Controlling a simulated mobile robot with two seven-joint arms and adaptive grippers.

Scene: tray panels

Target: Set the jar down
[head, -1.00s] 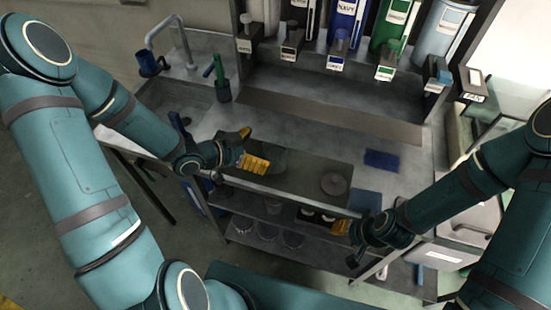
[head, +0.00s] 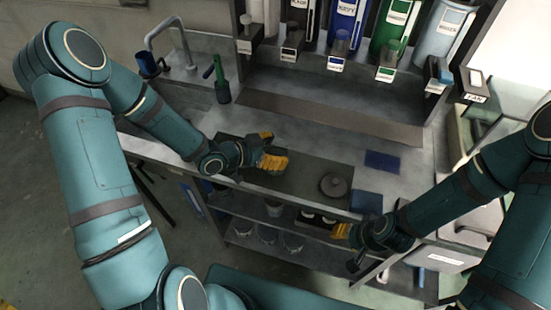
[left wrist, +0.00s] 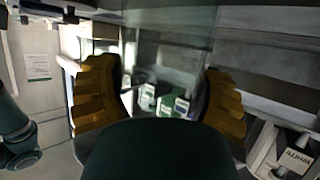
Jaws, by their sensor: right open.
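My left gripper (head: 272,152) is over the left part of the dark mat (head: 310,180). In the left wrist view its two yellow fingers (left wrist: 162,95) stand wide apart. A clear, see-through jar (left wrist: 165,40) shows as a faint pale shape filling the gap between them, so the gripper is shut on it. In the head view the jar is hard to make out, and whether its base touches the mat cannot be told. My right gripper (head: 345,235) is open at the front edge of the bench, low on the right.
A grey round lid-like piece (head: 335,185) lies on the mat's right part. Blue cloths (head: 382,160) lie to the right. Labelled dispensers (head: 345,25) hang at the back. Glass vessels (head: 266,233) stand on the shelf below.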

